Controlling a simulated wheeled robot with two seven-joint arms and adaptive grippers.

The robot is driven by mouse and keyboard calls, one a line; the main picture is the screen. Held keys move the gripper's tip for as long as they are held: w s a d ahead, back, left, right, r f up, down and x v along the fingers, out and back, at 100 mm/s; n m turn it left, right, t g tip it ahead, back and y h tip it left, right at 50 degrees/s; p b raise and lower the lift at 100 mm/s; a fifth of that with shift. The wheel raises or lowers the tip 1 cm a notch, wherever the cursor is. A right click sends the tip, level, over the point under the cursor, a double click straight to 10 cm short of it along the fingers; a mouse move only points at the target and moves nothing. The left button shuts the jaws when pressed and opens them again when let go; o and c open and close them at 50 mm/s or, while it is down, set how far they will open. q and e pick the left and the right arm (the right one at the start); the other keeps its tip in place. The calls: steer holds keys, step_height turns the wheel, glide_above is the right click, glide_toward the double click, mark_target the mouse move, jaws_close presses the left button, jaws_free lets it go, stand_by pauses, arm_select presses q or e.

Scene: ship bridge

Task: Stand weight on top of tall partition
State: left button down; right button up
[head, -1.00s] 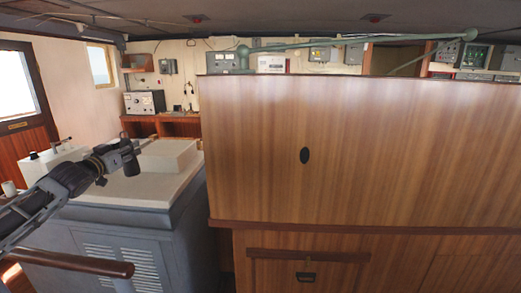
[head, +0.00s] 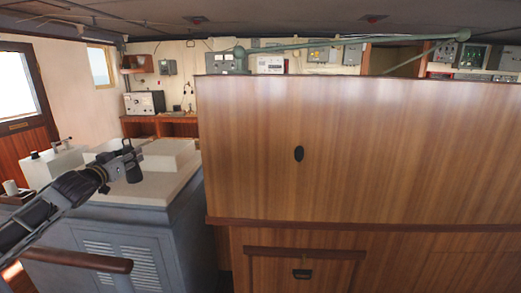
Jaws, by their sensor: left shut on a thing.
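The tall partition (head: 400,150) is a broad wood-grain panel filling the middle and right of the head view, with a thin dark top edge. My left gripper (head: 128,162) is at the left, in front of the panel's left edge and below its top, seen over the grey console. It is shut on a small dark thing (head: 133,172), likely the weight; dark on dark, its outline is hard to separate from the fingers. My right gripper is not in view.
A grey console (head: 120,222) with a pale top stands left of the partition. A brown handrail (head: 85,261) crosses the lower left. A green pipe (head: 340,41) runs just above the partition's top edge, apparently behind it.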

arm_select(q)
steer(key=shift+s+d+f, duration=0.45)
steer(key=shift+d+f, duration=0.05)
steer(key=shift+f, duration=0.2)
steer(key=s+d+f, duration=0.7)
steer(key=s+f, duration=0.1)
steer(key=f, duration=0.4)
steer(key=s+d+f, duration=0.7)
steer(key=d+f, duration=0.1)
steer(key=f, duration=0.4)
steer(key=s+d+f+y, duration=0.1)
steer(key=s+d+f, duration=0.6)
steer(key=f, duration=0.5)
steer(key=shift+s+d+n, duration=0.2)
steer(key=shift+s+n, duration=0.2)
steer(key=shift+s, duration=0.45)
steer(key=shift+r, duration=0.25)
stand_by(0.6)
steer(key=shift+f, duration=0.3)
stand_by(1.7)
